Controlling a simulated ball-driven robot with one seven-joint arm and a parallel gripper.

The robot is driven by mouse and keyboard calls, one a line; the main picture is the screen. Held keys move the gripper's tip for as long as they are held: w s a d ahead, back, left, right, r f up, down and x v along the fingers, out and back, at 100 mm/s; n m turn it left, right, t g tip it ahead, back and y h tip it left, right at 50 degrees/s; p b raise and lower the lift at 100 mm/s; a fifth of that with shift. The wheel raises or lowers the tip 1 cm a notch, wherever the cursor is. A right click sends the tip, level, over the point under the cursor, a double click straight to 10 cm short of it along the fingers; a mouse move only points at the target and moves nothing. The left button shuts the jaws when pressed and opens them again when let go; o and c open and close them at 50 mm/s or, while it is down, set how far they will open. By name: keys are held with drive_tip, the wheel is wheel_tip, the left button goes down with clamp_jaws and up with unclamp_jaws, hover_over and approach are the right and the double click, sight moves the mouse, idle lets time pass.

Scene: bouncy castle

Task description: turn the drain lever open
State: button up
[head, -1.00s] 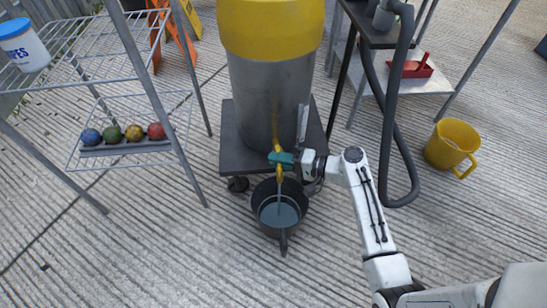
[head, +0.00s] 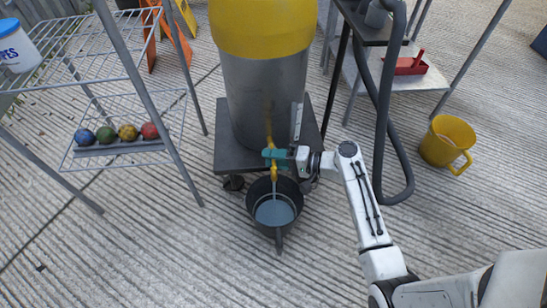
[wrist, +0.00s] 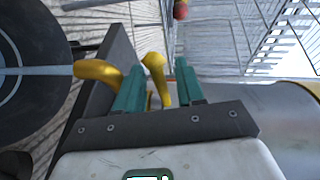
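The yellow drain lever (wrist: 154,72) stands between the two teal fingers of my gripper (wrist: 160,88) in the wrist view, with a visible gap on each side. My gripper also shows in the head view (head: 277,153), open at the front foot of the grey drum (head: 262,95). Its fingers hide most of the lever there. The yellow spout (wrist: 98,71) curves out beside the lever. A thin pale stream (wrist: 40,71) runs from it into the black bucket (head: 259,212) below, which holds greyish liquid (head: 275,211).
The drum stands on a dark wheeled base (head: 232,157). A wire rack (head: 150,98) with several coloured balls is at left. A grey hose (head: 385,130) hangs close right of my arm. A yellow jug (head: 447,141) stands on the ribbed floor at right.

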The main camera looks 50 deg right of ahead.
drive_tip(key=p+v, duration=0.3)
drive_tip(key=v, duration=0.7)
drive_tip(key=shift+s+r+p, duration=0.2)
drive_tip(key=shift+s+p, duration=0.2)
drive_tip(key=shift+d, duration=0.1)
drive_tip(key=s+a+f+n+g+h, duration=0.35)
drive_tip(key=s+a+n+g, duration=0.55)
drive_tip(key=a+g, duration=0.35)
drive_tip(key=s+a+r+n+g+h, duration=0.1)
drive_tip(key=s+a+r+n+h, duration=0.1)
drive_tip(key=s+r+n+h, duration=0.15)
wheel_tip(320, 180, up, 38)
drive_tip(key=p, duration=3.7)
drive_tip(key=shift+s+r+m+p, duration=0.25)
drive_tip(key=shift+s+m+p, duration=0.1)
drive_tip(key=shift+s+p, duration=0.1)
